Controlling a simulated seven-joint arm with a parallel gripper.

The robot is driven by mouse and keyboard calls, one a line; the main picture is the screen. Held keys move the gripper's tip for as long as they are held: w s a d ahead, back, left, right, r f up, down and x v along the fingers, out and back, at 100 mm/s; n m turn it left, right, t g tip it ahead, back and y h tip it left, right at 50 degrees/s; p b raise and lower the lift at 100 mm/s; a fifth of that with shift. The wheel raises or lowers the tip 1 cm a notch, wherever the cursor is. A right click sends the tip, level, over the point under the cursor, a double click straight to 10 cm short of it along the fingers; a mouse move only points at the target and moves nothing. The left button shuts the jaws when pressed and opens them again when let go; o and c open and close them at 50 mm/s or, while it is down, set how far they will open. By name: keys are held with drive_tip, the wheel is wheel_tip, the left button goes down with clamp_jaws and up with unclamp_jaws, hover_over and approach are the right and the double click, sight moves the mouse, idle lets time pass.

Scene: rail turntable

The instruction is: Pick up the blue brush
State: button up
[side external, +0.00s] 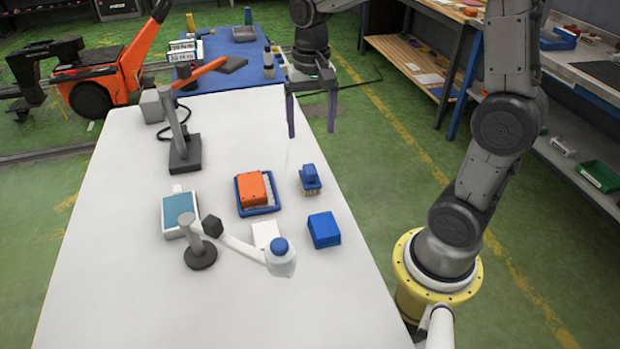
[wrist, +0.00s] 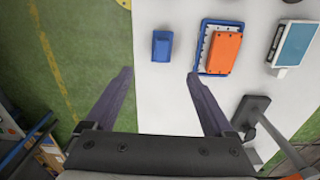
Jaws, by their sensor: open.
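The blue brush (side external: 310,179) stands on the white table near its right edge, with tan bristles at its bottom. It also shows in the wrist view (wrist: 161,46), just beyond the fingertips and between their lines. My gripper (side external: 311,134) is open and empty, above the table and farther from the side camera than the brush. Its two dark fingers also show spread apart in the wrist view (wrist: 160,73). The gripper does not touch the brush. The bristles are hidden in the wrist view.
An orange block on a blue tray (side external: 240,196) lies left of the brush. A blue box (side external: 324,230) and a white block (side external: 265,234) lie nearer the side camera. A lamp-like stand (side external: 184,152) and a white device with a teal face (side external: 180,212) stand farther left.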

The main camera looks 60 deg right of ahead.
sight(310, 168)
wheel_tip(310, 168, down, 8)
drive_tip(key=shift+s+r, duration=0.1)
drive_tip(key=shift+r, duration=0.05)
drive_tip(key=shift+a+f, duration=0.15)
drive_tip(key=shift+f, duration=1.2)
drive_tip(key=shift+a+f, duration=0.15)
drive_tip(key=shift+f, duration=1.2)
clamp_jaws()
